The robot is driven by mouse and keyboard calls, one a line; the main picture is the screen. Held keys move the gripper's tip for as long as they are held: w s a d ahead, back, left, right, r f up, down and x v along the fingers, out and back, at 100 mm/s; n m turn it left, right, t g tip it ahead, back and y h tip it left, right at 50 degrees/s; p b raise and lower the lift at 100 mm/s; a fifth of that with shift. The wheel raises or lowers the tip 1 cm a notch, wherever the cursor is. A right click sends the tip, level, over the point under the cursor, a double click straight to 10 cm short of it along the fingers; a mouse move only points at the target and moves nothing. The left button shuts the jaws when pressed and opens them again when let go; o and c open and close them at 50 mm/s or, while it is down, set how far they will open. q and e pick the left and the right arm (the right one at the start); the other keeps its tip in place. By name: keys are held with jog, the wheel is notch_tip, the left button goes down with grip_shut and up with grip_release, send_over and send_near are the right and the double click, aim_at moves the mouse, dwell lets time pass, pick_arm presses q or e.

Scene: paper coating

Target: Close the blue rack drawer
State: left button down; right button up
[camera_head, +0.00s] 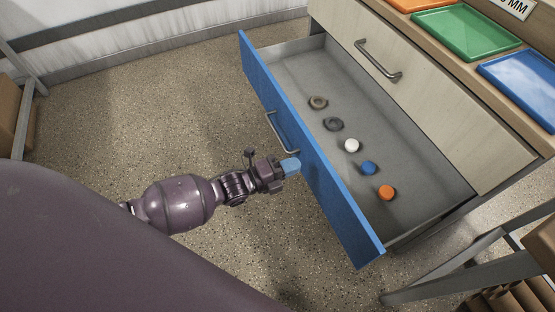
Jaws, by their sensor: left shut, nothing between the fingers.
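The blue rack drawer (335,200) is pulled well out of the wooden rack and stands open. Its blue front panel faces me and carries a grey bar handle (283,133). My left gripper (291,166) is shut and empty, with its light blue fingertips close to the outer face of the drawer front, just below the handle. I cannot tell whether the fingertips touch the panel. My right gripper does not show.
Inside the drawer lie two dark rings (318,102), a white cap (352,145), a blue cap (369,168) and an orange cap (387,192). A closed pale drawer (430,90) is beside it. Green (467,33) and blue (522,84) trays sit on top.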

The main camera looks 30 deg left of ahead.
aim_at(318, 156)
pick_arm(q)
jog(key=x, duration=0.4)
jog(key=shift+f+b, duration=0.15)
jog(key=shift+b, duration=0.2)
jog(key=shift+w+d, duration=0.35)
jog(key=shift+w, duration=0.2)
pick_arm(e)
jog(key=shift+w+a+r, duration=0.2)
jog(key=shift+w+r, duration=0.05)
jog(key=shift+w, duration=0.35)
pick_arm(q)
jog(key=shift+d, duration=0.1)
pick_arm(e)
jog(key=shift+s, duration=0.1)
